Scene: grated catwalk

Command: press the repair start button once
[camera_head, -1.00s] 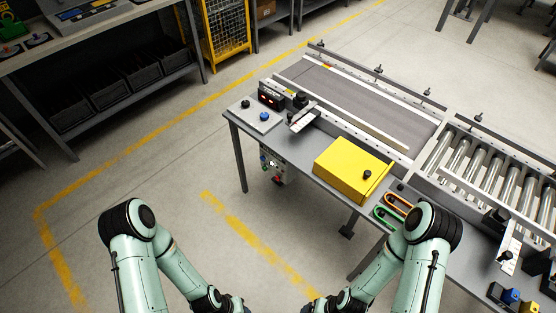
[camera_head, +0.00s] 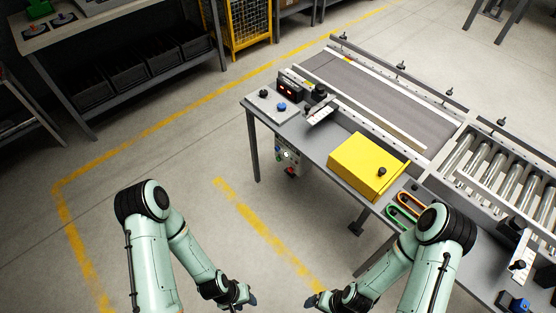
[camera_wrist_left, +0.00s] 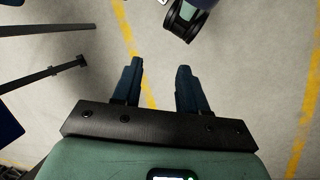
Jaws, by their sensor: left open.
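A grey control plate (camera_head: 271,105) with a blue button (camera_head: 282,107) and a black knob (camera_head: 264,94) lies on the left end of the conveyor table. A button box (camera_head: 289,156) hangs below the table edge, with small light, blue and red controls. No label is readable, so I cannot tell which one is the repair start button. My left gripper (camera_head: 246,297) is low at the bottom middle, well away from both panels. The left wrist view shows its two fingers (camera_wrist_left: 159,70) apart with only floor between them. My right gripper (camera_head: 314,301) is beside it, its jaws unclear.
A yellow box (camera_head: 366,166) with a black knob sits on the table (camera_head: 315,145), beside green and orange loops (camera_head: 404,207). A belt conveyor (camera_head: 378,92) and rollers (camera_head: 490,160) run behind. A shelf bench (camera_head: 130,45) stands upper left. Floor before the table is clear.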

